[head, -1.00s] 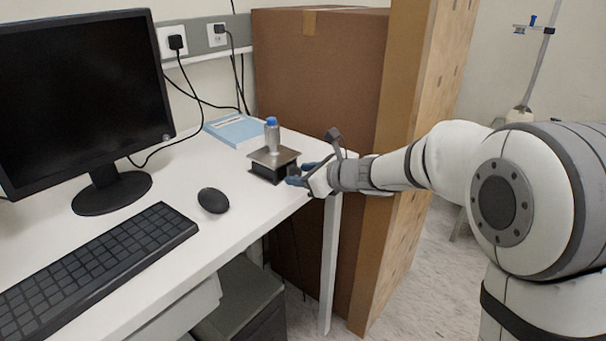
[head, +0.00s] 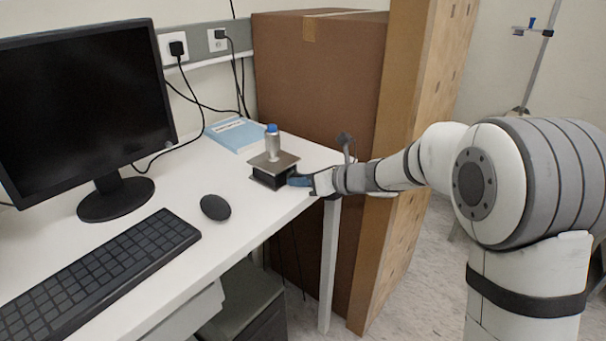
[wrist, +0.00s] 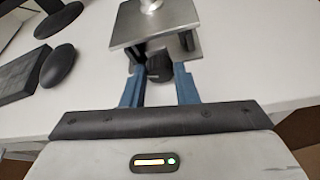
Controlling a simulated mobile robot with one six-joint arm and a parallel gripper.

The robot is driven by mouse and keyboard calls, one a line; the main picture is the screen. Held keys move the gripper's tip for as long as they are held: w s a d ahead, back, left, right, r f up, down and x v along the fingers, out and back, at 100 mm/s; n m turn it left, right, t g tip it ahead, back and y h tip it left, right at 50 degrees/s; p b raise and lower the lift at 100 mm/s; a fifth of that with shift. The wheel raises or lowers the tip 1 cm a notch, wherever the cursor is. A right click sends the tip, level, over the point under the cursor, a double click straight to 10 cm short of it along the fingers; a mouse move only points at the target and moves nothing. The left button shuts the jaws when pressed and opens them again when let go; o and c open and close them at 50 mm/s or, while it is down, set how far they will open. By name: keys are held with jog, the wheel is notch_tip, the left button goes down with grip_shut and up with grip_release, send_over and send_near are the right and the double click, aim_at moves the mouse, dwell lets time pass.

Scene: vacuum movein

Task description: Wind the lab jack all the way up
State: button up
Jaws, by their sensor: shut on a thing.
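The lab jack (head: 283,160) stands on the white desk near its right edge, a square metal top plate over a dark body. A grey bottle with a blue cap (head: 272,143) stands upright on the plate. In the wrist view the plate (wrist: 138,33) is at the top, with only the bottle's lower part (wrist: 150,6) showing. My gripper (head: 298,180) comes in from the right at the jack's side. In the wrist view its blue fingers (wrist: 160,72) are shut on the black knob (wrist: 159,66) below the plate. The jack's inner mechanism is mostly hidden.
A blue book (head: 236,134) lies behind the jack. A mouse (head: 215,207), keyboard (head: 100,275) and monitor (head: 85,105) are to the left. A large cardboard box (head: 320,90) stands behind the desk's right end. The desk (head: 185,180) is clear between mouse and book.

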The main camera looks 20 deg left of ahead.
dwell(0.3)
jog(key=o, duration=1)
jog(key=v, duration=0.7)
jog(key=shift+d, duration=0.4)
jog(key=shift+r, duration=0.1)
